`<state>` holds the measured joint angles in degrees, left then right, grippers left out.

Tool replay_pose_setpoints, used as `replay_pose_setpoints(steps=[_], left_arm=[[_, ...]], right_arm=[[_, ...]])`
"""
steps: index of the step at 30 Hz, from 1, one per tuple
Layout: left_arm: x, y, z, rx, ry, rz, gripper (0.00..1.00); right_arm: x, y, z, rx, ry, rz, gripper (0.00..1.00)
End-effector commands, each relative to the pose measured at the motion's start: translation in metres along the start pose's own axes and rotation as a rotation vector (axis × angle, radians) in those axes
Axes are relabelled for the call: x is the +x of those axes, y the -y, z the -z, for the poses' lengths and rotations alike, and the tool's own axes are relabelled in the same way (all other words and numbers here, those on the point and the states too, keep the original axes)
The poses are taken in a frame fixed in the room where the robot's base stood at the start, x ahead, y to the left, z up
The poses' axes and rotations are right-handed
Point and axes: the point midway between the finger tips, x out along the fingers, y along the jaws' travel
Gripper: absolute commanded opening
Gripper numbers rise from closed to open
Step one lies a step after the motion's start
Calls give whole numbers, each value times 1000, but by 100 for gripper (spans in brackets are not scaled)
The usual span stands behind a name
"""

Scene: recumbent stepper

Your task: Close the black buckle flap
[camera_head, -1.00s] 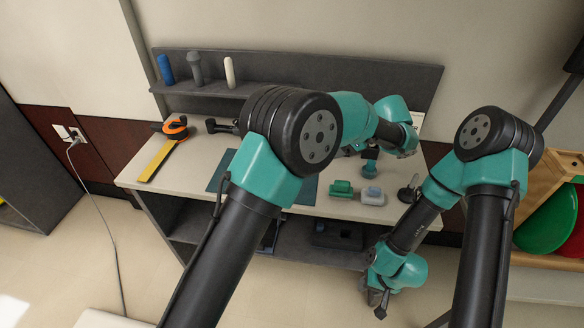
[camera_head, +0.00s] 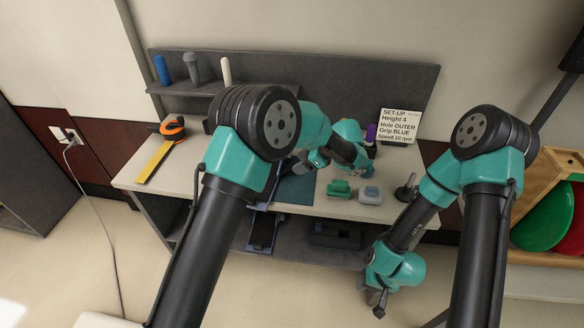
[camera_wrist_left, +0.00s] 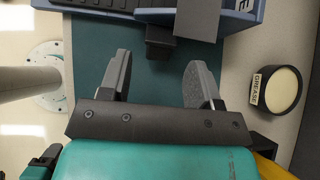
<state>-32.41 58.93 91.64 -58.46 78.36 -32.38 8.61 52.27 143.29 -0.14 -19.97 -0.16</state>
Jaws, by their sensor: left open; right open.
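In the left wrist view a blue-grey part (camera_wrist_left: 240,22) with black pieces and white lettering lies at the top, over a dark teal mat (camera_wrist_left: 90,48). A black block-like piece (camera_wrist_left: 160,42) juts from it toward my fingers; I cannot tell whether this is the buckle flap. My left gripper (camera_wrist_left: 158,75) is open and empty, its fingertips short of that piece. In the head view my left gripper (camera_head: 300,163) is over the mat, and its own arm hides part of the bench. My right gripper (camera_head: 379,302) is open, low in front of the bench, away from the blue-grey part.
A green block (camera_head: 340,189), a grey-blue block (camera_head: 370,195) and a black-handled item (camera_head: 406,188) stand right of the mat. A set-up card (camera_head: 400,126) stands behind. A grease tin (camera_wrist_left: 277,90) is right in the wrist view.

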Motion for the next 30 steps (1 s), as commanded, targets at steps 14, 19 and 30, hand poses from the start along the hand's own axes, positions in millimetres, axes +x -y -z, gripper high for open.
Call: replay_pose_setpoints(steps=[14, 19, 30], left_arm=[[47, 0, 0, -1, 0, 0, 57], [47, 0, 0, -1, 0, 0, 57], [46, 0, 0, 0, 0, 0, 26]], right_arm=[[0, 0, 0, 0, 0, 0, 43], [0, 0, 0, 0, 0, 0, 43], [0, 0, 0, 0, 0, 0, 43]])
